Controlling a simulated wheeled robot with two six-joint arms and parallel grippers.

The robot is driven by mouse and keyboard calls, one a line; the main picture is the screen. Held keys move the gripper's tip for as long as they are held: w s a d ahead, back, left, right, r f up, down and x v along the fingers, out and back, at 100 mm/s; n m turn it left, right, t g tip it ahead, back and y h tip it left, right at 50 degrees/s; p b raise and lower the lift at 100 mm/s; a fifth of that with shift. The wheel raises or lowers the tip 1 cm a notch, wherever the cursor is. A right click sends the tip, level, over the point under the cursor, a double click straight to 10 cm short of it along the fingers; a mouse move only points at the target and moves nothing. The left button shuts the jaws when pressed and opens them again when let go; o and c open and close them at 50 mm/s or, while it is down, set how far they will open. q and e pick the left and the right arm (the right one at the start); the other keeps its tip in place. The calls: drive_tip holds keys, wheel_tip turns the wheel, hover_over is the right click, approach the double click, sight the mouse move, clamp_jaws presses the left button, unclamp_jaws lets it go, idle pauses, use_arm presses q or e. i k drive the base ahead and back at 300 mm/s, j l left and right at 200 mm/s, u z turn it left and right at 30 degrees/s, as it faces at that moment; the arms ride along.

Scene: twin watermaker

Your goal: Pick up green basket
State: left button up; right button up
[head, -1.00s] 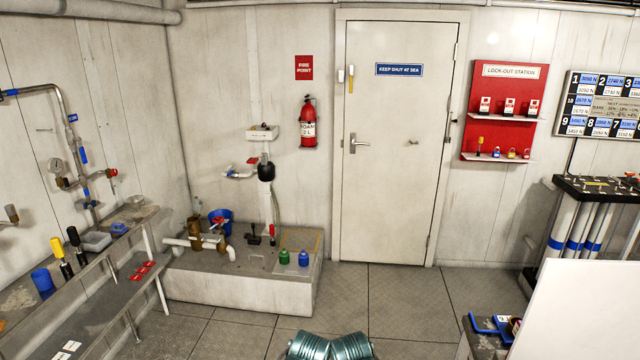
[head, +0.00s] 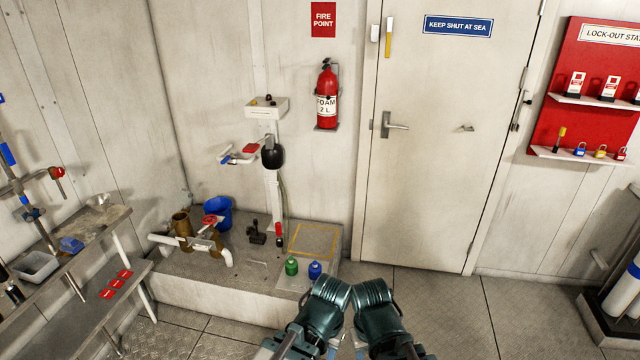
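Two teal ribbed parts of my own arms show at the bottom centre, in front of the plinth and apart from both pieces. I cannot make out the fingers of either gripper.
The plinth (head: 215,300) also carries pipework with a red-handled valve (head: 212,220), a blue bucket (head: 218,212) and a yellow-outlined square (head: 313,240). A metal bench (head: 75,250) stands at left. Floor (head: 445,312) before the closed door (head: 440,150) is clear.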

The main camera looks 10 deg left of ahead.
sight(291, 265)
drive_tip(key=i, duration=1.75)
drive_tip(key=i+l+u, duration=0.1)
drive_tip(key=i+u, duration=0.15)
drive_tip(key=i, duration=0.3)
drive_tip(key=u, duration=0.25)
